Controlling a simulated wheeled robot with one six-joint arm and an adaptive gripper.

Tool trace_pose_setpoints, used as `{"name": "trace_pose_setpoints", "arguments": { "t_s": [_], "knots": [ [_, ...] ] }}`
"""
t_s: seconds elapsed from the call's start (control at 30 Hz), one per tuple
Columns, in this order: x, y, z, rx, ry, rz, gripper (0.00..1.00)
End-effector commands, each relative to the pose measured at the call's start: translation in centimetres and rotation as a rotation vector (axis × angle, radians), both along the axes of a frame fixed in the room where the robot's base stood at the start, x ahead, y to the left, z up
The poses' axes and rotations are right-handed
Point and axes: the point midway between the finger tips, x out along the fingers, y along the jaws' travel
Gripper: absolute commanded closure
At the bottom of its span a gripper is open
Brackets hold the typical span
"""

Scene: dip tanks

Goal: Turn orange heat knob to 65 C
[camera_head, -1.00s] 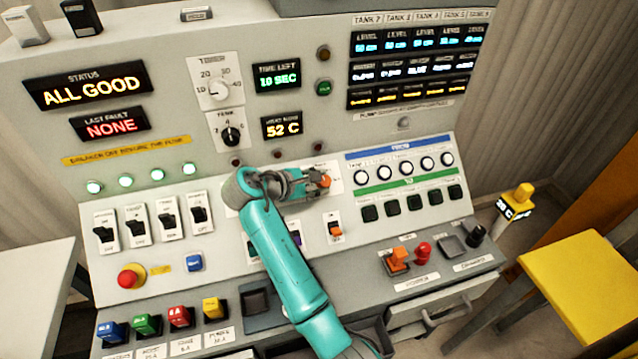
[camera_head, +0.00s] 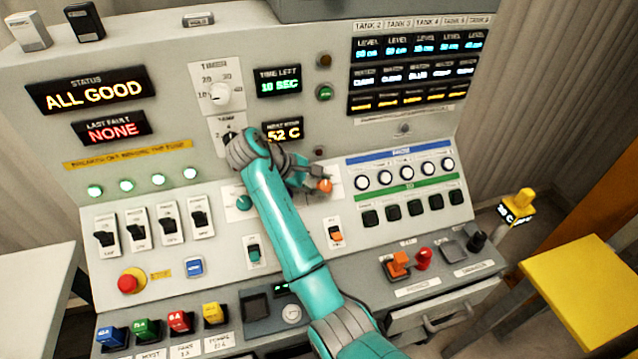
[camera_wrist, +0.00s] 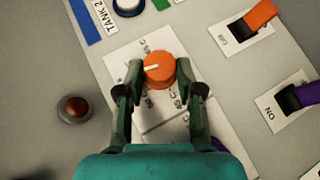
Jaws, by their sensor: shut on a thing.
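The orange heat knob (camera_wrist: 160,71) sits on a white scale plate (camera_wrist: 122,62) with temperature marks in C, too blurred to read fully. Its white pointer line points to the left in the wrist view. My gripper (camera_wrist: 158,82) has a finger on each side of the knob and is shut on it. In the head view the knob (camera_head: 324,186) shows at the tip of my gripper (camera_head: 312,183). The heat display (camera_head: 283,132) above reads 52 C, partly covered by my arm.
A row of white round buttons (camera_head: 405,173) and dark square buttons (camera_head: 413,204) lies right of the knob. An orange switch (camera_head: 336,236) is below it, and a teal knob (camera_head: 243,202) is to the left. The status display (camera_head: 91,90) reads ALL GOOD.

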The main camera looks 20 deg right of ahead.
Motion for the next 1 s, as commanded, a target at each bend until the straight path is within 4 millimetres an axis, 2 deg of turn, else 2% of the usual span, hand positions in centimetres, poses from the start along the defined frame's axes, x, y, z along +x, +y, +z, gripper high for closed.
{"name": "trace_pose_setpoints", "arguments": {
  "t_s": [0.27,0.3,0.37,0.83,1.0],
  "knots": [
    [0.0,-0.03,-0.12,0.0,0.001,0.001,0.99],
    [0.0,-0.03,-0.12,0.0,0.001,0.001,0.54],
    [0.01,-0.03,-0.11,0.0,0.001,0.001,0.39],
    [0.0,0.0,-0.05,-0.003,0.001,0.005,0.38],
    [-0.17,0.13,-0.24,-0.048,0.001,0.062,0.38]
  ]
}}
